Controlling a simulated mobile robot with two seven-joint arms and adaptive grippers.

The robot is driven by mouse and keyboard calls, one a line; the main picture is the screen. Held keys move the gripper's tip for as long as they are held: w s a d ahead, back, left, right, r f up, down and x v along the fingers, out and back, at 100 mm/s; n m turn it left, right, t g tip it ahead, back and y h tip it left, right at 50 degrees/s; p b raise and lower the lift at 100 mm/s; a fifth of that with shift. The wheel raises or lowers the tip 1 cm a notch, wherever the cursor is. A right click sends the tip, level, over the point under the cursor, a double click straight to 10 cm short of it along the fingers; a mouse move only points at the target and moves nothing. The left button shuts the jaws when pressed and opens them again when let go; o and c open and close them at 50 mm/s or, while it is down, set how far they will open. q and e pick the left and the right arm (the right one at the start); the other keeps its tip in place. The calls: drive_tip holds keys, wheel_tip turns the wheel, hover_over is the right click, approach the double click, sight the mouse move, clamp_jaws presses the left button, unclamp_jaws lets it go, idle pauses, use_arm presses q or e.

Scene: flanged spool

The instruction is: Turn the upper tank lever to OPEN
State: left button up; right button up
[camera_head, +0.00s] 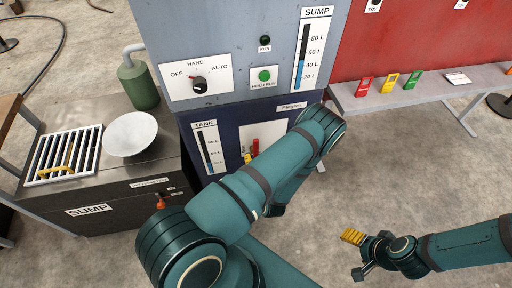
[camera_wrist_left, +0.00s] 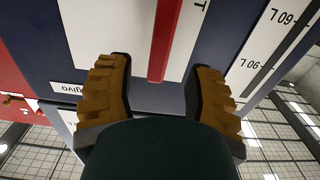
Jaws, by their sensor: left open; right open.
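The red tank lever (camera_head: 256,147) stands on a white plate (camera_head: 277,130) on the dark blue lower cabinet. In the left wrist view the red lever (camera_wrist_left: 166,40) runs down from the top edge, and its end lies between my left fingers. My left gripper (camera_wrist_left: 162,70) is open, with a yellow ribbed finger on each side of the lever and a gap showing on both sides. In the head view my own arm hides most of my left gripper (camera_head: 247,159). My right gripper (camera_head: 356,254) is open and empty over the floor at lower right. The plate's position words are not readable.
A TANK gauge (camera_head: 208,150) is left of the lever plate. Above are a HAND/AUTO knob (camera_head: 199,86), a green button (camera_head: 264,76) and a SUMP gauge (camera_head: 303,56). A dark sump bench (camera_head: 107,202) stands at left, a grey shelf (camera_head: 421,88) at right.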

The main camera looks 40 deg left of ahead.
use_arm(q)
drive_tip(key=v, duration=0.7)
drive_tip(key=shift+s, duration=0.1)
